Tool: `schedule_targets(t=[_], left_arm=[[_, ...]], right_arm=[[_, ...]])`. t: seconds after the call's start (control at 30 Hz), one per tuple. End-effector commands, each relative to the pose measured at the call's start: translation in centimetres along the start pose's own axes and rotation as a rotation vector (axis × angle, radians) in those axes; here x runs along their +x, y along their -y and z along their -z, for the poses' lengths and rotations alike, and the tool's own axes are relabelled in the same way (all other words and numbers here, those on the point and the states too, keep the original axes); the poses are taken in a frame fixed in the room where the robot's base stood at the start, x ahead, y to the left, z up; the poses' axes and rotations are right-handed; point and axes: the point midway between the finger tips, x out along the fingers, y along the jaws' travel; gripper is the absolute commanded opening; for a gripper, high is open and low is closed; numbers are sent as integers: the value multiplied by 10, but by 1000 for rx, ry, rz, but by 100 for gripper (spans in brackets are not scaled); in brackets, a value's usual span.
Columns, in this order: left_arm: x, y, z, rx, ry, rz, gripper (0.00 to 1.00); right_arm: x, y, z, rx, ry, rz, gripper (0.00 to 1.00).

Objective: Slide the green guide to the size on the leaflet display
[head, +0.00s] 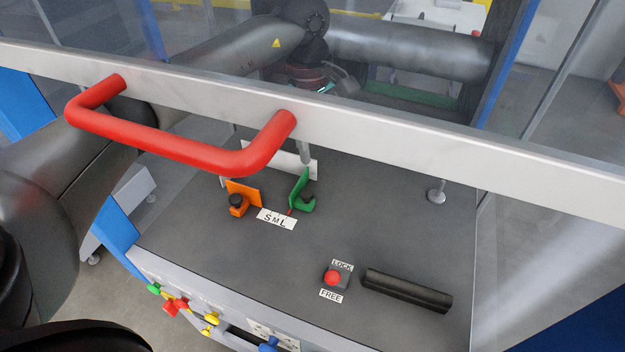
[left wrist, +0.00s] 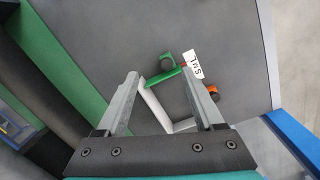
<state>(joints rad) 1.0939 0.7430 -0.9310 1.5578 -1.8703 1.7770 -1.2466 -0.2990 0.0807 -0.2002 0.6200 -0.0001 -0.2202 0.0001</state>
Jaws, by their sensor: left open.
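The green guide (head: 303,192) stands upright on the dark grey deck, beside the L end of the white S M L label (head: 277,218). A small red mark shows at its foot. The orange guide (head: 238,198), with a dark knob, stands left of it. In the left wrist view the green guide (left wrist: 166,76) appears just beyond the fingertips, with the label (left wrist: 194,66) beside it. My left gripper (left wrist: 160,76) is open, with nothing between its fingers. In the head view it (head: 325,88) is behind the clear panel. I cannot make out a leaflet display. My right gripper is not in view.
A red handle (head: 180,145) on a grey rail (head: 400,135) crosses above the deck. A red knob (head: 333,277) sits between LOCK and FREE labels, near a black bar (head: 407,290). A white plate (head: 305,165) stands behind the guides. The right deck is mostly bare.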

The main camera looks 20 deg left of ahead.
Motion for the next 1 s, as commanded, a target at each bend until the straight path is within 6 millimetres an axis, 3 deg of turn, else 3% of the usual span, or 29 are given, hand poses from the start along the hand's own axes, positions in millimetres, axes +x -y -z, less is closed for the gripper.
schedule_targets(t=[0.1, 0.27, 0.8, 1.0], left_arm=[[-8, 8, 21, -6, -69, 41, 69], [1, 11, 26, -7, -86, 56, 69], [111, 16, 34, -7, -81, 54, 69], [135, 17, 36, -7, -82, 53, 69]], right_arm=[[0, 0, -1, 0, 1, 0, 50], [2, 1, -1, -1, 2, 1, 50], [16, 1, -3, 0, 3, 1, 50], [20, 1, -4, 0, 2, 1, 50]])
